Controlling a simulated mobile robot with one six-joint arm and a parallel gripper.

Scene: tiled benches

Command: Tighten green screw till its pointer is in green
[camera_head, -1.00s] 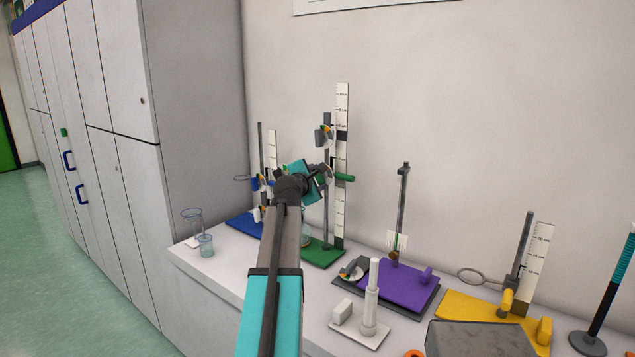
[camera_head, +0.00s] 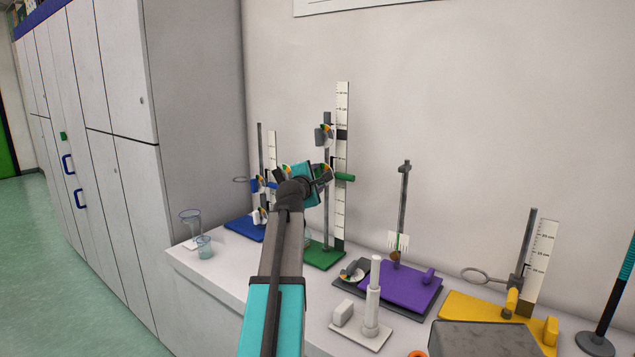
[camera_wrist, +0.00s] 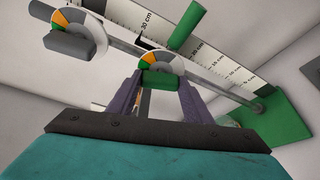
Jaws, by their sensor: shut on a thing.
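The green screw (camera_wrist: 162,78) sits low on a round dial (camera_wrist: 166,62) with orange, green, white and grey segments. My gripper (camera_wrist: 160,88) is shut on the green screw, one finger on each side, in the wrist view. The dial's pointer cannot be made out. The clamp with this dial is on the rod (camera_head: 327,215) of the green stand (camera_head: 322,256), with a green bar (camera_head: 345,177) to the right. In the head view my gripper (camera_head: 316,176) is at this clamp and largely hides the screw.
Above is a similar clamp with a grey screw (camera_wrist: 69,45) on the same rod. A ruler (camera_head: 341,215) stands behind it. A blue stand (camera_head: 243,228) is at left, a purple base (camera_head: 400,283) at right. Glassware (camera_head: 204,248) stands at the bench's left end.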

